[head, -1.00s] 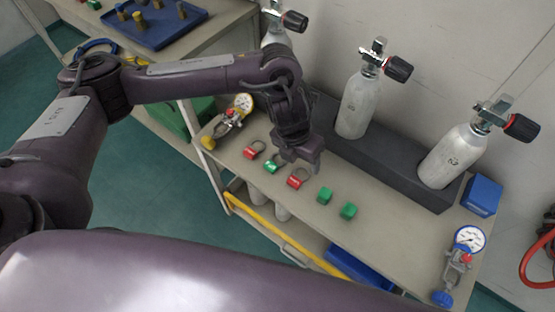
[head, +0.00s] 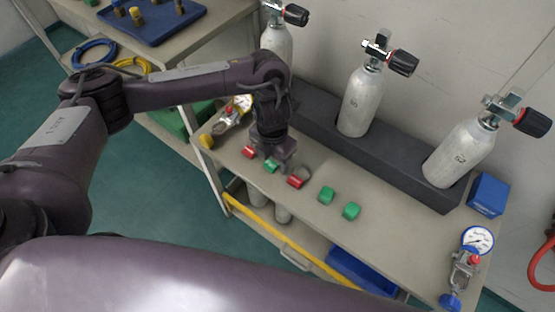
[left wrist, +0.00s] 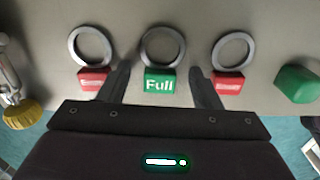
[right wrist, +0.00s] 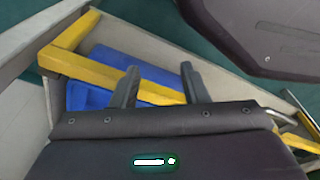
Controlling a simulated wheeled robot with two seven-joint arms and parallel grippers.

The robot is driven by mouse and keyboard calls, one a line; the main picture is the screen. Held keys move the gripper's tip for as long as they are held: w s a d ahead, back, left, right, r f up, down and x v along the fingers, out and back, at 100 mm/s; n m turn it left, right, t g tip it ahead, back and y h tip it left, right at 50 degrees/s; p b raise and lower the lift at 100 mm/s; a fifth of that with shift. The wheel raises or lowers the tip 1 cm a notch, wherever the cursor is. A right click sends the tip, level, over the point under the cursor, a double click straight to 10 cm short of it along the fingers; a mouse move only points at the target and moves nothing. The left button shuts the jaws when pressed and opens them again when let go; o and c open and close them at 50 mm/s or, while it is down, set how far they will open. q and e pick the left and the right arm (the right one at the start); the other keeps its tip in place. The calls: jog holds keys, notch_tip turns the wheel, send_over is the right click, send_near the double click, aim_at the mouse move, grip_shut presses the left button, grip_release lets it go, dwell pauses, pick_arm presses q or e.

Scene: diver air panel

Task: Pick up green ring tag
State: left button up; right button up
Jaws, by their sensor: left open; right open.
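The green ring tag (left wrist: 160,84) lies on the bench top, a green block marked "Full" with a grey ring at its far side. In the left wrist view it sits between two red ring tags (left wrist: 93,79) (left wrist: 228,83). My left gripper (left wrist: 160,88) is open, its fingers on either side of the green block, with gaps on both sides. In the head view my left gripper (head: 270,164) hangs over the tag row and hides the green tag's ring; its green block (head: 270,167) still shows. My right gripper (right wrist: 158,84) is open and empty, over the lower shelf area.
Two green blocks (head: 327,195) (head: 351,211) stand to the right of the tags. Grey cylinders (head: 361,100) stand in a dark rack (head: 400,172) behind. A gauge regulator (head: 465,268) lies at the right end. A yellow rail (right wrist: 150,92) and blue bin (right wrist: 95,95) are below my right gripper.

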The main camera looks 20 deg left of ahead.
aim_at(273, 161)
pick_arm(q)
jog(key=shift+r, duration=0.1)
jog(key=shift+c, duration=0.5)
jog(key=c, duration=1)
jog(key=shift+o, duration=0.2)
jog(key=shift+r+p, duration=0.3)
jog(key=shift+r, duration=0.3)
notch_tip(273, 161, up, 19)
jog(key=p, duration=0.5)
pick_arm(e)
jog(key=s+d+f, duration=0.1)
jog(key=s+d, duration=0.1)
jog(key=s, duration=1)
jog(key=shift+d+f+g, duration=0.15)
jog(key=shift+f+g, duration=0.05)
jog(key=shift+g, duration=0.1)
pick_arm(q)
jog(key=shift+f, duration=0.1)
